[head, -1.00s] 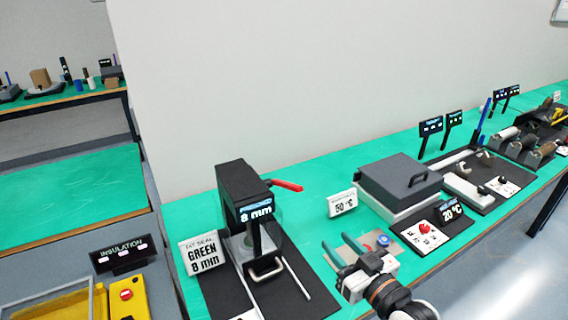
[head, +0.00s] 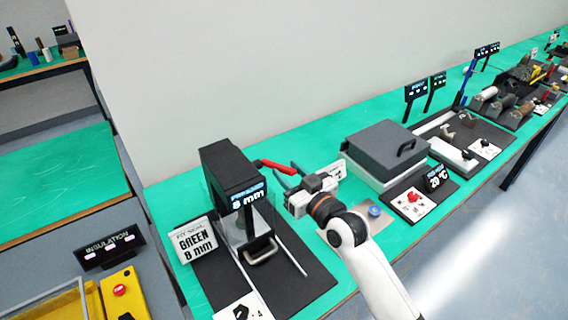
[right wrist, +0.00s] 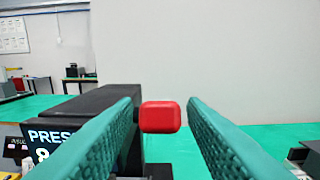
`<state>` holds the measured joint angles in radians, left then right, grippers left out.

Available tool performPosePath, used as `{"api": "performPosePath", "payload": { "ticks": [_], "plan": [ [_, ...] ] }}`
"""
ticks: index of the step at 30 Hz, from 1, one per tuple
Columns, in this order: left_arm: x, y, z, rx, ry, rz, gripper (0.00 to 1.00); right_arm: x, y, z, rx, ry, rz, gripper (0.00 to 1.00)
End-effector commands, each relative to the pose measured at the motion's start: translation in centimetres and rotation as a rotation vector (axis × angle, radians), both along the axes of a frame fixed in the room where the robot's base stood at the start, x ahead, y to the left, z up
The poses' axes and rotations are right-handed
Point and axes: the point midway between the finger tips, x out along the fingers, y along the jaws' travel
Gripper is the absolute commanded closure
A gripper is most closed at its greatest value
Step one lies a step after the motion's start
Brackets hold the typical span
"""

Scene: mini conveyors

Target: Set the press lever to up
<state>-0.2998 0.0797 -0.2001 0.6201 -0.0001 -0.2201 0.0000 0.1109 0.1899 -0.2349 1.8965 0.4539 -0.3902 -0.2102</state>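The press (head: 236,180) is a black block on a dark base, with a display reading 8 mm. Its red lever (head: 272,165) sticks out from the press's right side, roughly level. My right gripper (head: 282,176) is close to the lever's outer end in the head view. In the right wrist view the red lever end (right wrist: 160,117) shows between the two green fingers (right wrist: 160,125), with a gap on each side. The gripper is open and does not visibly touch the lever. My left gripper is not in view.
A wall rises behind the green bench.

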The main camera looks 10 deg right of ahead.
Motion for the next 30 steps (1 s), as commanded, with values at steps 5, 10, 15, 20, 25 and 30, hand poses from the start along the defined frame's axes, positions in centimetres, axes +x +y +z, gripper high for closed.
{"api": "performPosePath", "payload": {
  "ticks": [5, 10, 15, 20, 25, 30],
  "plan": [
    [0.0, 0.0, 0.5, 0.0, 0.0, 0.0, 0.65, 1.7, 0.7, 0.0, 0.0, 0.001, 0.0, 0.62],
    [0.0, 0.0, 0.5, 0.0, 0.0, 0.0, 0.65, 2.1, 0.9, 0.0, -0.001, 0.0, 0.0, 0.62],
    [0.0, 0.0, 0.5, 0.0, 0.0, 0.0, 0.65, 2.1, 0.9, -0.1, -0.001, 0.001, 0.0, 0.62],
    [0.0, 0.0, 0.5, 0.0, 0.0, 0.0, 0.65, 2.1, 0.8, -0.1, -0.001, 0.001, 0.0, 0.85],
    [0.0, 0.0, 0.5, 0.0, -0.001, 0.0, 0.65, 2.1, 0.8, -0.1, -0.001, 0.001, 0.0, 1.0],
    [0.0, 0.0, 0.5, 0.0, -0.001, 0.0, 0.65, 2.1, 0.8, 0.0, -0.002, 0.001, 0.0, 1.0]
  ]
}}
